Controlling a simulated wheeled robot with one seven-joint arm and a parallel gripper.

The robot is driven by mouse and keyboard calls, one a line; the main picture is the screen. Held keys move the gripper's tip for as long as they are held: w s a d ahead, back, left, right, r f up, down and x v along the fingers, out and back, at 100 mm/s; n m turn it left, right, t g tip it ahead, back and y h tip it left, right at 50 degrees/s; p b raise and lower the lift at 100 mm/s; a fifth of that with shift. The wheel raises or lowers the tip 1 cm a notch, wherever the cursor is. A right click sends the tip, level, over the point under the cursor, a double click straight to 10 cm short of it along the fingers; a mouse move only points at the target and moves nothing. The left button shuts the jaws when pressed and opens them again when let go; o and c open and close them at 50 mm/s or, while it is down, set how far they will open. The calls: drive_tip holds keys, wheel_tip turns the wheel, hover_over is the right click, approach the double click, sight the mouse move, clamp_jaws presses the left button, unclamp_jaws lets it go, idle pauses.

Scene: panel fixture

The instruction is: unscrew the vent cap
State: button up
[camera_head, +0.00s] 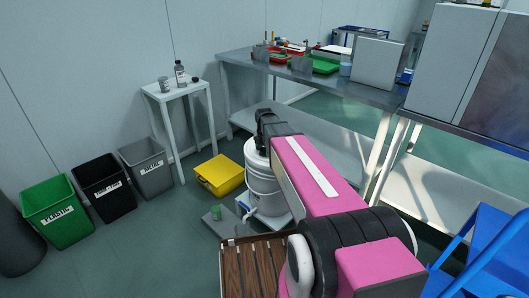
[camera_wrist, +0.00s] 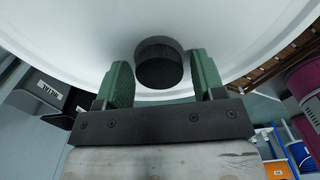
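The vent cap (camera_wrist: 159,63) is a short, dark, round cylinder standing out from the white lid (camera_wrist: 240,35) of a bucket in the wrist view. My gripper (camera_wrist: 160,70) has its two green fingers spread, one on each side of the cap. A narrow gap shows beside the cap, and I see no clear contact. In the head view, the white bucket (camera_head: 264,190) stands low on a small platform, with a tap at its lower left. My dark wrist is above the bucket, and my pink arm hides part of it. The cap is hidden in the head view.
A yellow box (camera_head: 219,175) lies left of the bucket. A wooden slatted crate (camera_head: 252,268) is in front. Green, black and grey bins (camera_head: 146,168) line the wall. A metal workbench (camera_head: 300,78) stands behind, and blue steps (camera_head: 485,255) are at right.

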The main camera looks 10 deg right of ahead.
drive_tip(key=m, duration=0.6)
drive_tip(key=shift+m, duration=0.4)
drive_tip(key=m, duration=0.6)
drive_tip(key=shift+m, duration=0.4)
drive_tip(key=m, duration=1.4)
idle(0.4)
drive_tip(key=c, duration=0.8)
drive_tip(key=shift+n, duration=1.8)
